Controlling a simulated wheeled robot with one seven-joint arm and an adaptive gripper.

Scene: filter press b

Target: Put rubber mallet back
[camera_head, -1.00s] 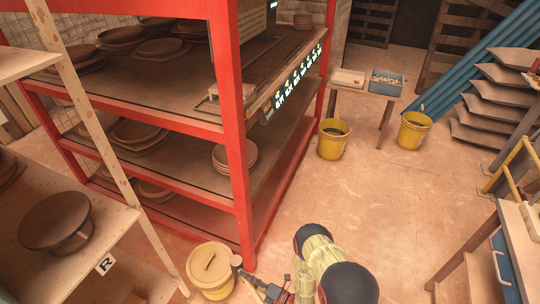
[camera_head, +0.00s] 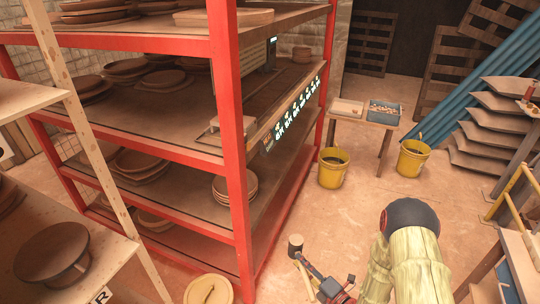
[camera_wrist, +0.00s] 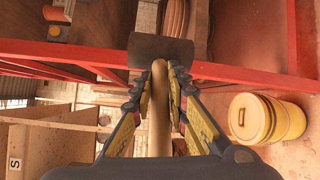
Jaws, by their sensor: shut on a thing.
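The rubber mallet has a dark blocky head (camera_head: 295,243) and a pale wooden handle. My gripper (camera_head: 312,273) is shut on the handle and holds the mallet in front of the red rack's lower right post. In the wrist view the handle (camera_wrist: 160,115) runs between the two fingers of my gripper (camera_wrist: 161,82), and the head (camera_wrist: 160,48) lies crosswise beyond the fingertips. Part of the handle is hidden by the gripper in the head view. I cannot tell which place the mallet belongs in.
The red rack (camera_head: 232,150) with stacked plates fills the left centre. A lidded yellow bucket (camera_head: 208,291) stands at its foot, also in the wrist view (camera_wrist: 252,118). A wooden shelf (camera_head: 95,255) is at left. Two yellow buckets (camera_head: 333,168) (camera_head: 412,158) stand farther back; floor between is clear.

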